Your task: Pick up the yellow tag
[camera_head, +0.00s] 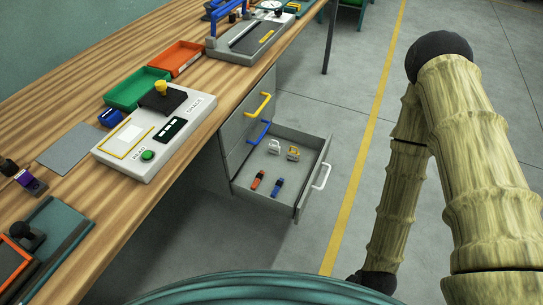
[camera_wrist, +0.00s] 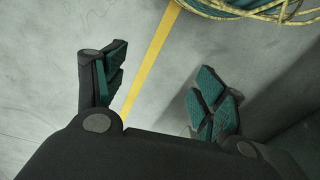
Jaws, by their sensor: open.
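A small yellow tag (camera_head: 293,153) lies in the open bottom drawer (camera_head: 317,178) under the workbench, in the head view. A white tag (camera_head: 274,147) lies just left of it. An orange-and-dark item (camera_head: 257,180) and a blue-and-orange item (camera_head: 277,187) lie nearer in the same drawer. My gripper (camera_wrist: 160,85) is open and empty in the wrist view, with bare floor below its fingers. The fingers do not show clearly in the head view. The tag does not show in the wrist view, and my arm is right of the drawer.
The wooden workbench (camera_head: 72,207) holds a grey control panel (camera_head: 188,130), a green tray (camera_head: 136,88) and an orange tray (camera_head: 176,57). The drawer's front handle (camera_head: 322,176) sticks out to the right. Floor with a yellow line (camera_head: 352,190) lies open between drawer and arm.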

